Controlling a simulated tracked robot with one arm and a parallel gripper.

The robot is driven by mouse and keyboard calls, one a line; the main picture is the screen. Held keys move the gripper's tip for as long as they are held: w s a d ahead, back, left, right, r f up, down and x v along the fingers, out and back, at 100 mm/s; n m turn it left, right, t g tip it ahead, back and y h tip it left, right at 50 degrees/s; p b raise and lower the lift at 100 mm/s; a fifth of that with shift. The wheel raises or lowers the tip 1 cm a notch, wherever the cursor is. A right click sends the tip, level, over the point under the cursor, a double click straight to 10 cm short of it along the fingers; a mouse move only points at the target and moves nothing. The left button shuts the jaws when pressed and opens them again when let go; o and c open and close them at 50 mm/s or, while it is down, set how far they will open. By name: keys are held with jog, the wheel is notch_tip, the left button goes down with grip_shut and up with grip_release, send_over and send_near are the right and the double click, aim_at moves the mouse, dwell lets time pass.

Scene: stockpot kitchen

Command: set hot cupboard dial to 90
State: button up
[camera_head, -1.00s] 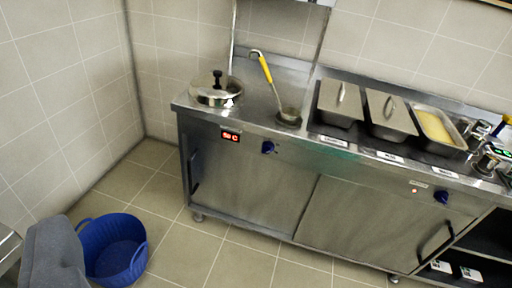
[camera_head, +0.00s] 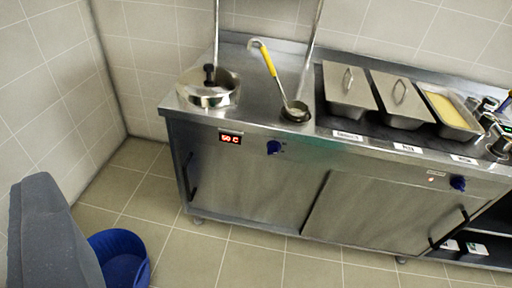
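A steel cupboard unit (camera_head: 245,190) with sliding doors stands against the back wall. On its front left is a blue dial (camera_head: 274,147), beside a red-lit display (camera_head: 230,139) that seems to read 50 C or 60 C. I cannot read the label or tell which dial is the hot cupboard's. The dials' pointer settings are too small to read. My gripper's fingers are not in view, and nothing touches either dial.
A blue tub (camera_head: 122,262) stands on the floor at lower left, partly behind a grey shape, probably mine. The tiled floor (camera_head: 250,262) before the unit is clear.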

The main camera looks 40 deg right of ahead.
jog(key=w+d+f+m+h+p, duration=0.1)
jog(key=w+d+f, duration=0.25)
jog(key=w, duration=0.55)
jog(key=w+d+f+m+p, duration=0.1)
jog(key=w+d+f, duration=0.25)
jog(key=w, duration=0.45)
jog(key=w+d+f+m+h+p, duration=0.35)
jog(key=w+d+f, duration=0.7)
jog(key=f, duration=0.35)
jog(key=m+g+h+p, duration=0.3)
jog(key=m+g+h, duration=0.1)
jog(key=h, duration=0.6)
send_near(273, 152)
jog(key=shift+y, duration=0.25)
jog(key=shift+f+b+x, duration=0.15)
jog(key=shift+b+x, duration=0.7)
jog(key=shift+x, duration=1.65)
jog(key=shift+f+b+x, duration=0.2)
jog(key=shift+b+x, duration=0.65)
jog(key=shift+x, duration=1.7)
